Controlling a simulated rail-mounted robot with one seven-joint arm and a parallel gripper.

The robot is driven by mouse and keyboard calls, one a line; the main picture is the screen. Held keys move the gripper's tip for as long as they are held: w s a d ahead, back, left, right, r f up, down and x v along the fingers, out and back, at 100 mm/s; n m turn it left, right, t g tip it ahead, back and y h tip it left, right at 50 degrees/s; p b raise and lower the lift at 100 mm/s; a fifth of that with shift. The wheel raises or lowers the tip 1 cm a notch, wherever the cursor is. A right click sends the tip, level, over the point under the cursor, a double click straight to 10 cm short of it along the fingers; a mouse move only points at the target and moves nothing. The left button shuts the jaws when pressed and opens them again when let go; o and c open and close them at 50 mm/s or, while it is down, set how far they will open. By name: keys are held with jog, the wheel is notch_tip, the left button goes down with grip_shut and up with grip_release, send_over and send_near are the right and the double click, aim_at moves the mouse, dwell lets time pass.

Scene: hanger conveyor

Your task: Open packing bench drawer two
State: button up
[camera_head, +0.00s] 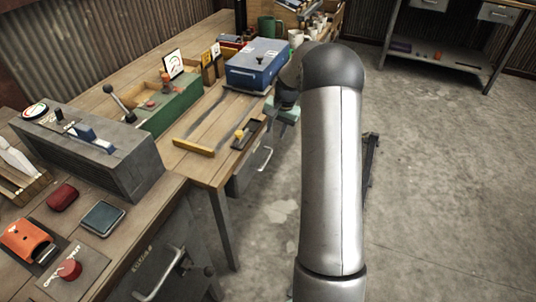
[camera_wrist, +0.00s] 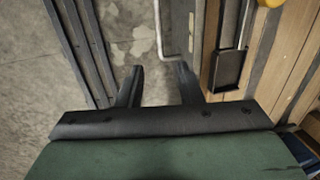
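A grey drawer front (camera_head: 243,178) sits under the packing bench (camera_head: 200,165), with a metal bar handle (camera_head: 265,158). No number is readable on it, so I cannot tell if it is drawer two. The drawer looks shut. My gripper is mostly hidden behind my arm in the head view, near the bench's front edge. In the wrist view my gripper (camera_wrist: 160,75) is open and empty, with its two dark fingers apart. A U-shaped metal handle (camera_wrist: 160,30) lies just ahead, its bar in line with the gap between the fingertips. I see no contact.
A blue box (camera_head: 257,65), a green box (camera_head: 172,105) and a grey control box (camera_head: 95,150) stand on the benches. Another handle (camera_head: 163,275) is on the nearer cabinet. A dark post (camera_head: 370,160) stands right of my arm. Concrete floor (camera_head: 440,190) is open at right.

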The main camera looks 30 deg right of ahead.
aim_at(268, 157)
jog(key=f, duration=0.4)
jog(key=w+a+f, duration=0.1)
jog(key=f, duration=0.3)
jog(key=w+f, duration=0.1)
jog(key=f, duration=0.3)
jog(key=shift+a+f, duration=0.25)
jog(key=shift+a, duration=0.15)
jog(key=shift+s, duration=0.1)
grip_shut()
